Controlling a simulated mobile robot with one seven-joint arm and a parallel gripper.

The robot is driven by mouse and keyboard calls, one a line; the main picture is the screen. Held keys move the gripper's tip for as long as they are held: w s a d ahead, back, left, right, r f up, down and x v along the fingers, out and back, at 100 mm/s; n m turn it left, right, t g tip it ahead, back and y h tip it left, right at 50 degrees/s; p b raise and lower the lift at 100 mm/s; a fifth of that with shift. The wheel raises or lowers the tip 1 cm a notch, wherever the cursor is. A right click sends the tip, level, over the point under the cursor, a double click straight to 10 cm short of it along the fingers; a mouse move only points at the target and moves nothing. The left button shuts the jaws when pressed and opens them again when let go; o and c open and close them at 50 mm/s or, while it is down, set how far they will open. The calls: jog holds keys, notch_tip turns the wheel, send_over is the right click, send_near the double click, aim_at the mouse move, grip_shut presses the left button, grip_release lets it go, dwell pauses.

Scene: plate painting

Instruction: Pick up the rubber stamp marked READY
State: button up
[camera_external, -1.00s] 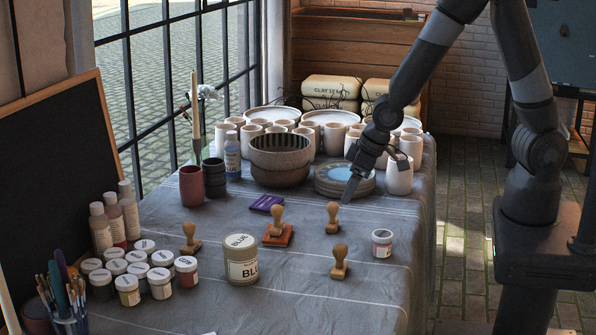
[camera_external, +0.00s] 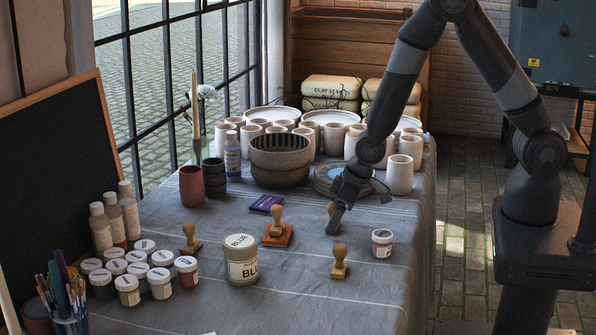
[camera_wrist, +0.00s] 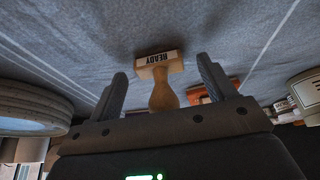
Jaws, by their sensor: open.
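The rubber stamp marked READY (camera_wrist: 160,72) has a wooden handle and a pale label. In the wrist view it lies between the two open fingers of my gripper (camera_wrist: 161,66), with its handle towards the palm and its label beyond the fingertips. I cannot tell whether either finger touches it.
Other wooden stamps stand nearby: one in front (camera_external: 339,264), one on a reddish pad (camera_external: 277,230) and one further left (camera_external: 190,240). A small jar (camera_external: 382,244) is to the right. Stacked plates (camera_external: 325,188) and a large BLUE jar (camera_external: 240,262) are close.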

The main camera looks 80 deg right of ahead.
jog(key=shift+w+f, duration=0.15)
jog(key=shift+f, duration=0.25)
jog(key=shift+c, duration=0.5)
jog(key=c, duration=1)
jog(key=shift+o, duration=0.2)
jog(key=shift+r, duration=0.1)
jog(key=shift+r, duration=0.4)
notch_tip(320, 180, up, 3)
jog(key=shift+r, duration=0.2)
jog(key=s+d+r, duration=0.5)
jog(key=d+r, duration=0.1)
jog(key=d, duration=0.4)
jog(key=shift+d+r, duration=0.3)
jog(key=shift+r, duration=0.05)
